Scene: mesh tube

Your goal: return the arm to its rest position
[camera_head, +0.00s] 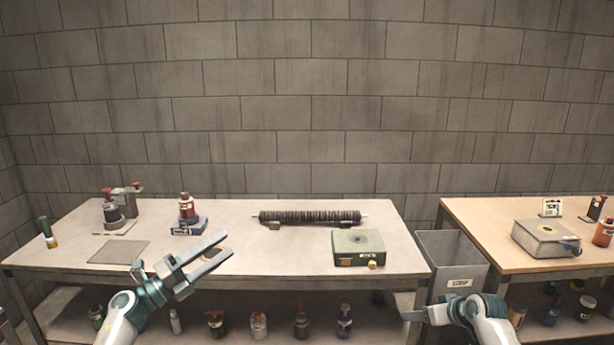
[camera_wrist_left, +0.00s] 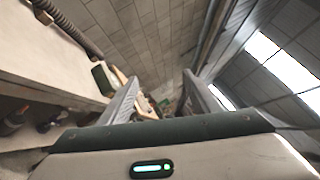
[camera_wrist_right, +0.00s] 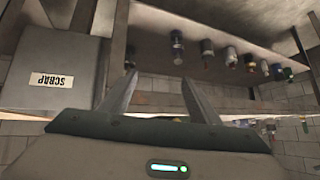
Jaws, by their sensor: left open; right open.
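My left gripper (camera_head: 208,262) is open and empty, raised over the front part of the left table (camera_head: 300,250). In the left wrist view its two fingers (camera_wrist_left: 160,105) stand apart with nothing between them. My right gripper (camera_head: 418,312) is low at the front, by the right end of the left table and the scrap bin. In the right wrist view its fingers (camera_wrist_right: 155,98) stand apart and hold nothing. A dark ribbed mesh tube (camera_head: 310,216) lies level on small supports at the back of the left table, apart from both grippers.
A green box (camera_head: 360,250) sits near the table's right end. A grey scrap bin (camera_head: 455,262) stands between the two tables. Red-topped devices (camera_head: 186,212) and a grey mat (camera_head: 119,252) are at the left. Several bottles (camera_head: 258,325) stand on the shelf below.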

